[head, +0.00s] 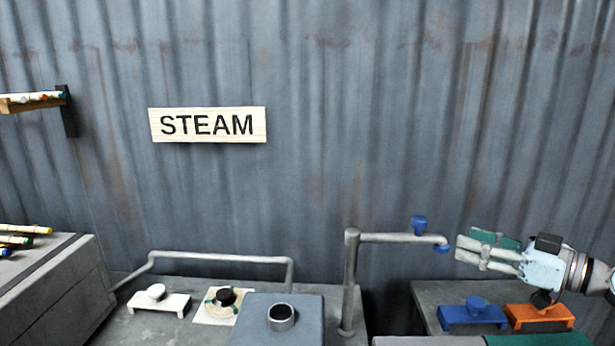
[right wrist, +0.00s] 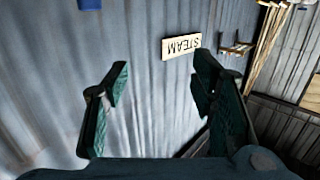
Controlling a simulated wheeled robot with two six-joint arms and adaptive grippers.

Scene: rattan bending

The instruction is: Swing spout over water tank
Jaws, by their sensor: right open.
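The spout (head: 395,238) is a grey pipe arm on an upright post (head: 350,285). It points right, with a blue knob (head: 419,224) above it and a blue tip (head: 441,248) at its end. A blue-grey box with a round dark neck (head: 282,317), perhaps the water tank, stands left of the post, and the spout points away from it. My right gripper (head: 468,251) is open just right of the spout's tip, with a small gap seen between them. In the right wrist view its green-padded fingers (right wrist: 162,78) are apart with nothing between them. My left gripper is not in view.
A blue bracket (head: 472,312) and an orange bracket (head: 540,314) sit below my right gripper. A white bracket (head: 158,301) and a round dial (head: 224,298) lie on the left bench. A STEAM sign (head: 207,125) hangs on the corrugated wall.

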